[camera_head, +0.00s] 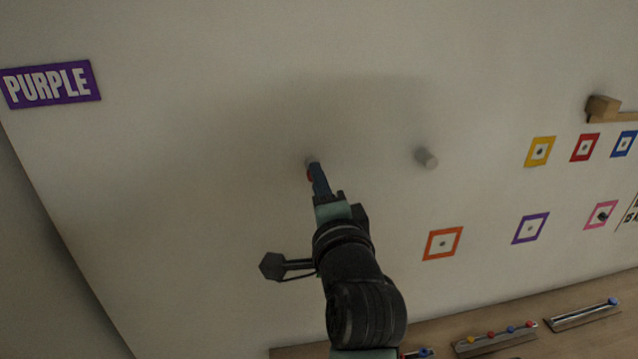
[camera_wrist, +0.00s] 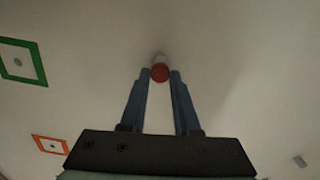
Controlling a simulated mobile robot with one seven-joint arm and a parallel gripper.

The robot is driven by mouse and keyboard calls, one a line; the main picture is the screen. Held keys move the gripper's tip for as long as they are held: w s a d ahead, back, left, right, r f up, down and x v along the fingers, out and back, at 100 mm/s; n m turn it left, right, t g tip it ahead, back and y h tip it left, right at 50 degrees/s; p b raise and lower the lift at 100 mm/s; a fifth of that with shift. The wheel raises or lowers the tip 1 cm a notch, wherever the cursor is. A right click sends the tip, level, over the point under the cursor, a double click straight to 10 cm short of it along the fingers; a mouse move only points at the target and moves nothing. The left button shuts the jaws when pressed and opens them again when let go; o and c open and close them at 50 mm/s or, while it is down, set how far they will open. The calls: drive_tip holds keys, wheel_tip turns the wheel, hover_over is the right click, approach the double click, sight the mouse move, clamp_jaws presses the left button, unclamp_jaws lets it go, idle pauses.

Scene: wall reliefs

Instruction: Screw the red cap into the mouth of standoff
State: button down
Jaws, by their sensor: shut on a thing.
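My gripper (camera_head: 314,166) reaches up to the white wall with its blue fingers shut on the red cap (camera_head: 310,175). In the wrist view the red cap (camera_wrist: 160,73) sits between the two fingertips (camera_wrist: 160,75). A pale grey standoff (camera_wrist: 159,58) shows directly behind the cap, in line with it. In the head view the standoff (camera_head: 311,161) is mostly hidden by the fingers. The cap appears at the standoff's mouth, but I cannot tell how deep it sits.
A second grey standoff (camera_head: 427,158) sticks out of the wall to the right. Coloured square frames, such as an orange one (camera_head: 442,243), and a wooden block (camera_head: 602,108) are farther right. Metal racks with coloured caps (camera_head: 495,339) lie on the wooden surface below. A PURPLE sign (camera_head: 50,84) hangs upper left.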

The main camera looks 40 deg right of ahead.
drive_tip(key=c, duration=0.9)
unclamp_jaws()
drive_tip(key=shift+o, duration=0.2)
drive_tip(key=n, duration=2)
drive_tip(key=shift+n, duration=0.4)
drive_tip(key=shift+c, duration=0.2)
